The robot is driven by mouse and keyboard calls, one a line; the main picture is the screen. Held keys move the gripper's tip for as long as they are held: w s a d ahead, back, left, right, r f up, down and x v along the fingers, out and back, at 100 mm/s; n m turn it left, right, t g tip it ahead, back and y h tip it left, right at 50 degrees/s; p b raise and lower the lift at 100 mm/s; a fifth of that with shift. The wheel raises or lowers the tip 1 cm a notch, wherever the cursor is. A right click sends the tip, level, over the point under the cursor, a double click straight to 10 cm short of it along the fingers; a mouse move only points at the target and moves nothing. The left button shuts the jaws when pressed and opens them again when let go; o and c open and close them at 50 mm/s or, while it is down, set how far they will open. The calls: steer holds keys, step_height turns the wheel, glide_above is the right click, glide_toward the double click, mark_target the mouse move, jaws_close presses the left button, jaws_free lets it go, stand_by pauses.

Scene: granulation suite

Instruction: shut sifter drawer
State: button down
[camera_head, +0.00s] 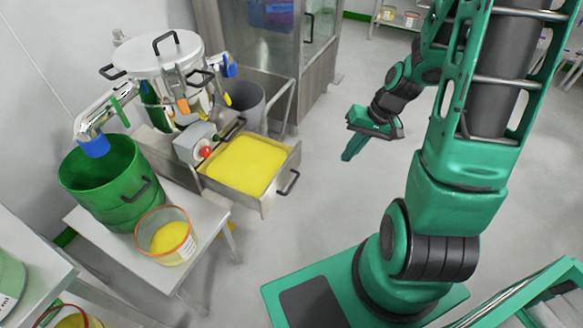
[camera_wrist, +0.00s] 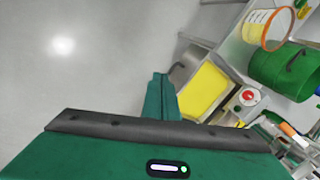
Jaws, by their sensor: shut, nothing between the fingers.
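The sifter drawer (camera_head: 210,184) stands pulled out from the sifter (camera_head: 165,62) and holds yellow powder. Its black handle (camera_head: 289,183) is on the front face, at the right. In the wrist view the drawer (camera_wrist: 228,68) lies right of centre, with its handle (camera_wrist: 177,70) on its left side. My gripper (camera_head: 347,157) is shut and empty, in the air to the right of the drawer and apart from it. In the wrist view my gripper's fingers (camera_wrist: 160,78) point toward the drawer's handle side.
A green bin (camera_head: 87,187) and a clear tub of yellow powder (camera_head: 168,248) stand on a white table left of the drawer. A red button (camera_head: 206,152) sits on a grey box beside the drawer. A grey bin (camera_head: 247,108) stands behind. The floor right of the drawer is clear.

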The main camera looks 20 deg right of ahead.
steer(key=w+a+f+m+t+y, duration=0.3)
steer(key=w+f+m+t, duration=0.35)
steer(key=f, duration=0.65)
steer(key=n+g, duration=0.1)
glide_toward(285, 168)
step_height(285, 168, down, 4)
steer(key=w+a, duration=0.2)
steer(key=shift+w+a+r, duration=0.2)
steer(key=shift+w+a, duration=0.3)
steer(key=shift+a, duration=0.05)
steer(key=shift+w+d, duration=0.1)
